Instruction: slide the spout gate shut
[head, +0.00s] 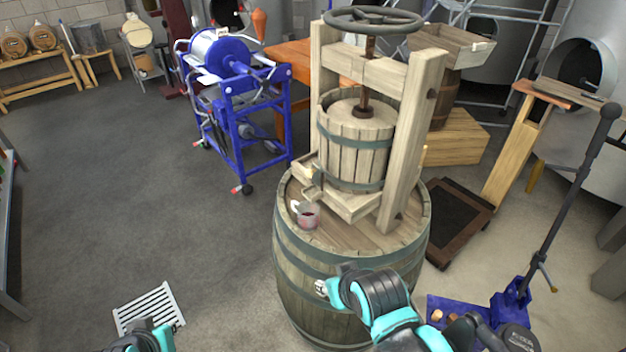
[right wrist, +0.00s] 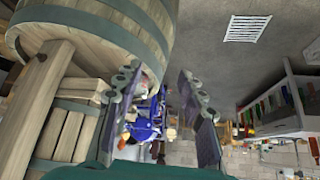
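The wooden basket press (head: 352,140) stands on an upright barrel (head: 300,270). Its wooden spout tray (head: 345,204) points to the front left. A small greyish piece at the spout (head: 317,175) looks like the gate; I cannot tell how far open it is. A cup with red contents (head: 307,216) stands on the barrel top below the spout. My right gripper is low in front of the barrel, below its top and apart from the spout. In the right wrist view its fingers (right wrist: 160,74) are spread and empty. Only part of my left arm shows at the bottom left edge; its fingers are not visible.
A blue wheeled machine (head: 238,105) stands behind left of the barrel. A floor grate (head: 150,307) lies at front left.

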